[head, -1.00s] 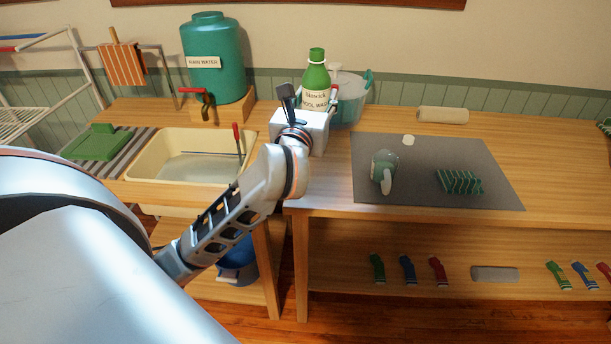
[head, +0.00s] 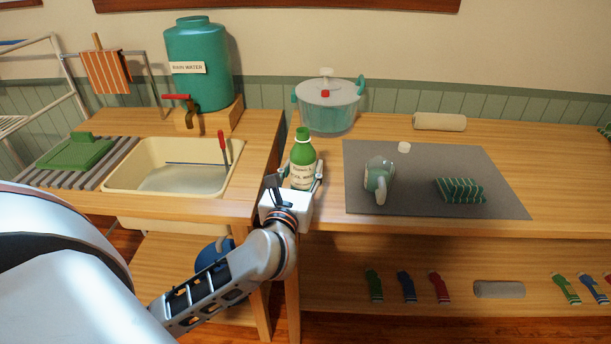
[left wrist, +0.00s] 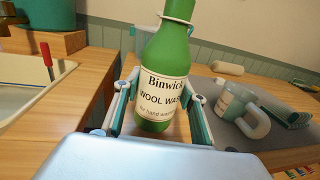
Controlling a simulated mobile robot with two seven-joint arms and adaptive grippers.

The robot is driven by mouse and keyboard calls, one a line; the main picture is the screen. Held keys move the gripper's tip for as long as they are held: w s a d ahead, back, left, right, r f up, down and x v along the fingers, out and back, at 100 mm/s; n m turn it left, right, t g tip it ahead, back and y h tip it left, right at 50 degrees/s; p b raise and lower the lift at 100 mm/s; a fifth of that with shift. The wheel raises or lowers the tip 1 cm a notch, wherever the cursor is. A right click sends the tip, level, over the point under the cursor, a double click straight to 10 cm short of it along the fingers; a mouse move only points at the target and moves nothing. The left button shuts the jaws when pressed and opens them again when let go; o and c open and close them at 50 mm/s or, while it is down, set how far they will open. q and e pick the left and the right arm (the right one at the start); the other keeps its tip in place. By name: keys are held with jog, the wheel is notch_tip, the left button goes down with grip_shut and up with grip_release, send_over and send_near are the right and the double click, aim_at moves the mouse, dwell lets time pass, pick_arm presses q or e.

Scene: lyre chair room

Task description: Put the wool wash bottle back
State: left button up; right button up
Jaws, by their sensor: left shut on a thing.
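The wool wash bottle (head: 302,163) is green with a cream label and stands roughly upright between the fingers of my left gripper (head: 292,186). The gripper is shut on its lower part. In the head view it is near the front of the counter, by the gap between the sink counter and the right counter. The bottle (left wrist: 160,85) also fills the middle of the left wrist view, with a finger of the gripper (left wrist: 158,105) on each side. I cannot tell whether its base touches the wood. My right gripper is not in view.
A grey mat (head: 430,205) holds a teal mug (head: 378,178), a striped folded cloth (head: 460,190) and a small white piece (head: 404,147). Behind are a lidded pot (head: 328,110) and a rolled towel (head: 439,121). The sink (head: 170,183) and rain water tank (head: 199,65) are left.

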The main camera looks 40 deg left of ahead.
pick_arm(q)
jog(key=shift+f, duration=0.8)
jog(key=shift+r, duration=0.1)
jog(key=shift+f, duration=0.2)
jog(key=o, duration=1.2)
jog(key=shift+o, duration=0.2)
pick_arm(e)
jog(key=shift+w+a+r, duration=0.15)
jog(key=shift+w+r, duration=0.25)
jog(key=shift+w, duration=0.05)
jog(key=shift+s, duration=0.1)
